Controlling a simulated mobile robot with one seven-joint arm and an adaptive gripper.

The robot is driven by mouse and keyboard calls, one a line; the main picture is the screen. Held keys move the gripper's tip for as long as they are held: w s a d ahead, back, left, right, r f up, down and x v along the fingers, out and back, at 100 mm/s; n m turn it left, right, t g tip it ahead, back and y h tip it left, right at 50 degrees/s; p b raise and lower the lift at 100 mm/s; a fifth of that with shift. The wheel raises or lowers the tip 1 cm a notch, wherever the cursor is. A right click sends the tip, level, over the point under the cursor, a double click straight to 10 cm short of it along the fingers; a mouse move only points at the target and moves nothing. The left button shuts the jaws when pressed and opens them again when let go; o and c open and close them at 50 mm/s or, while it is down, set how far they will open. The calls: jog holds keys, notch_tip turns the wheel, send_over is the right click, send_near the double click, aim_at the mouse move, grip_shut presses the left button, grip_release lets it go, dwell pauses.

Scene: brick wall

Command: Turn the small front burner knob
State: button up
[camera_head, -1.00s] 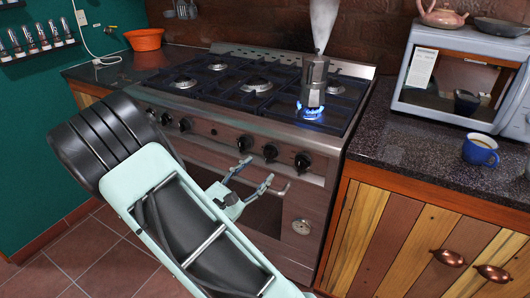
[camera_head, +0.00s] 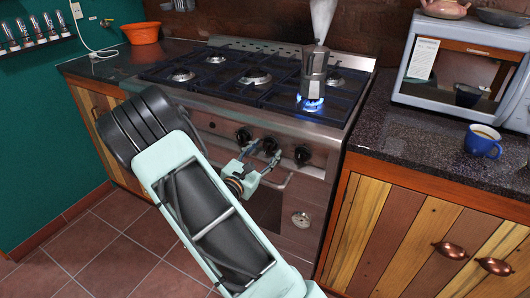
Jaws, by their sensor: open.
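The stove (camera_head: 290,122) has a row of black knobs along its front panel. Three show clearly on the right part: a left knob (camera_head: 243,135), a middle knob (camera_head: 269,146) and a right knob (camera_head: 302,154). My gripper (camera_head: 267,152) is open in front of the panel, with its fingertips close to the middle knob. I cannot tell whether they touch it. The front right burner has a blue flame (camera_head: 311,103) under a steaming moka pot (camera_head: 315,68).
An oven handle (camera_head: 277,184) runs below the knobs, close to my gripper. A counter (camera_head: 415,128) on the right holds a blue mug (camera_head: 483,141) and a microwave (camera_head: 455,66). An orange bowl (camera_head: 141,33) stands at the back left. The tiled floor (camera_head: 85,250) is clear at lower left.

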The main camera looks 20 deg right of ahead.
jog(key=shift+d, duration=0.1)
jog(key=c, duration=1.2)
jog(key=shift+o, duration=0.2)
